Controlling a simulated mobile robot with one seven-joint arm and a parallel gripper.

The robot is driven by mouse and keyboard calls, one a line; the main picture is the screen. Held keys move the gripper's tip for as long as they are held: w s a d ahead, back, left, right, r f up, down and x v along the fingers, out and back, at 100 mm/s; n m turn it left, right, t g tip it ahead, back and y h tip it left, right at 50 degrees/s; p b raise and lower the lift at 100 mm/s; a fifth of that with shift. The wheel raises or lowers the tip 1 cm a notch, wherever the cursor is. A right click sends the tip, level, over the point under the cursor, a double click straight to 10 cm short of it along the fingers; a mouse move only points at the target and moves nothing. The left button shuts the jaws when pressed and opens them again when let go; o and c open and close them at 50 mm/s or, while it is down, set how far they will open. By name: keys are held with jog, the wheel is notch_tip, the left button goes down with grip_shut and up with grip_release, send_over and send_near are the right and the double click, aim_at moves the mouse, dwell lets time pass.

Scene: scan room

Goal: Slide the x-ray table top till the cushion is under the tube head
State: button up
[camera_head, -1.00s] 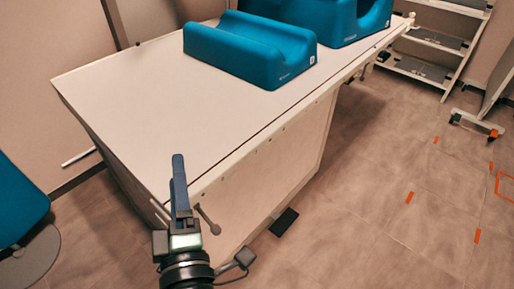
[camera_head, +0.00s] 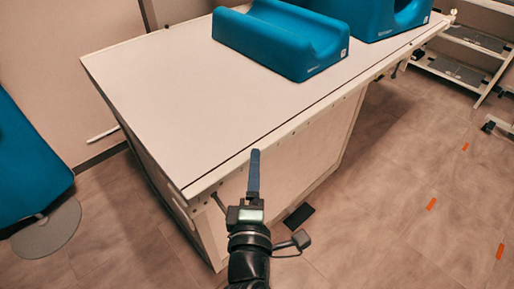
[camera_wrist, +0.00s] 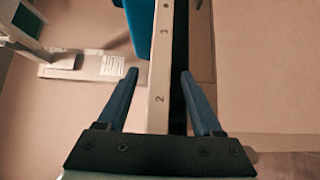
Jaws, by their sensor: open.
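The x-ray table top (camera_head: 165,85) is a pale slab on a white body, with a rail (camera_head: 300,122) along its near long side. A blue cushion (camera_head: 275,48) with a shallow trough lies on its far half. A second, taller blue cushion (camera_head: 375,18) with a cutout lies behind it, cut off by the picture's top. My gripper (camera_head: 254,152) is open beside the rail near the table's near corner. In the wrist view my gripper (camera_wrist: 160,72) has one finger on each side of a numbered rail (camera_wrist: 160,100); contact cannot be told. No tube head is identifiable.
A blue padded piece (camera_head: 25,150) stands at the left above a grey round base (camera_head: 48,232). A white shelf rack (camera_head: 465,50) stands at the back right. A black floor piece (camera_head: 298,216) lies beside the table. Floor with orange marks is free at the right.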

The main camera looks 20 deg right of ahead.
jog(key=shift+x, duration=2.65)
grip_shut()
